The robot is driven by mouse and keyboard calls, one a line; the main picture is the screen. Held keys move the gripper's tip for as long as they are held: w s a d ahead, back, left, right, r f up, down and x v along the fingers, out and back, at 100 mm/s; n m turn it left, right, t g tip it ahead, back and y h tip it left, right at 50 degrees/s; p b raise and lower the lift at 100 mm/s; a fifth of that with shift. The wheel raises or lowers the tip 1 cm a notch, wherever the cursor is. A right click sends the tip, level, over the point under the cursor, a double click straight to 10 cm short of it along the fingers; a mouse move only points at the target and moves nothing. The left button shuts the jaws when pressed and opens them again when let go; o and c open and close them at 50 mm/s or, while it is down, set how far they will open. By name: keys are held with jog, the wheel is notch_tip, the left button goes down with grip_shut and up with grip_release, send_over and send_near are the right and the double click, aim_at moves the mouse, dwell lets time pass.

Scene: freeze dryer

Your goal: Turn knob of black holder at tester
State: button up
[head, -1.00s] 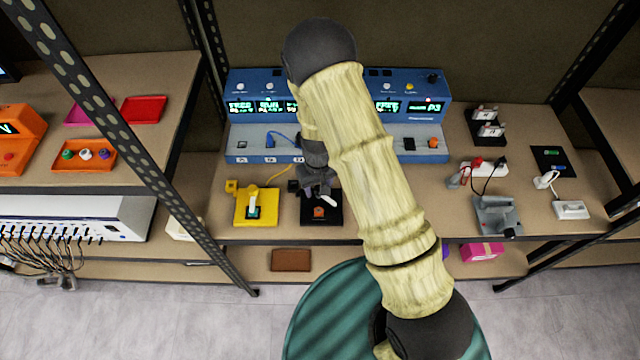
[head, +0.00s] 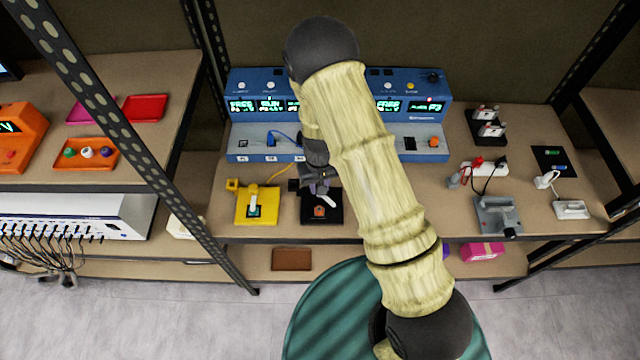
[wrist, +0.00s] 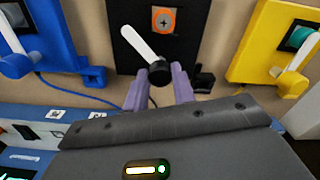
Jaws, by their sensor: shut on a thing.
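The black holder (head: 335,217) stands on the bench in front of the blue tester (head: 252,82). It also shows in the wrist view (wrist: 190,42), with an orange square piece (wrist: 163,20) in it. Its black knob (wrist: 158,73) carries a white lever (wrist: 137,43) that slants to the upper left there. My gripper (wrist: 158,88) has its purple fingers on either side of the knob and is shut on it. In the head view my gripper (head: 320,188) is over the holder's back part, and the knob is hidden.
A yellow holder (head: 242,214) with a teal piece stands left of the black one, and shows at right in the wrist view. A blue holder (wrist: 48,42) is on its other side, hidden by my arm in the head view. A grey holder (head: 490,215) stands farther right.

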jog(key=m, duration=0.4)
jog(key=shift+w+r+m, duration=0.1)
jog(key=shift+w+m, duration=0.05)
jog(key=shift+m, duration=0.25)
jog(key=shift+m+p, duration=0.5)
jog(key=shift+m, duration=1.4)
jog(key=o, duration=1)
notch_tip(320, 180, up, 17)
jog(key=shift+r+b, duration=0.15)
jog(key=shift+b, duration=0.35)
